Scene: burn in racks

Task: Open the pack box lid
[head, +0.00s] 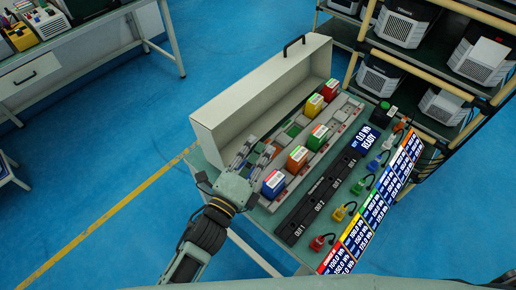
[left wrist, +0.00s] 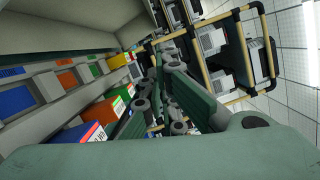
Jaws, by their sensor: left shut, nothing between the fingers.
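The pack box lid (head: 262,82) is a long pale cover with a black handle (head: 293,44) at its far end. It stands raised along the left side of the bench, its hollow side facing the row of slots. Several coloured packs sit in the slots uncovered, among them a blue one (head: 274,184) and a red one (head: 329,90). My left gripper (head: 246,150) is shut and empty, at the near end of the slots beside the lid. The left wrist view shows its fingers (left wrist: 175,95) and the packs (left wrist: 85,138) beside them. My right gripper is out of view.
Black output sockets (head: 318,200), a display (head: 367,138) and coloured plugs (head: 345,210) lie right of the packs. A label strip (head: 374,208) lines the bench's right edge. A rack (head: 440,60) of units stands behind. Blue floor (head: 110,150) is free at left.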

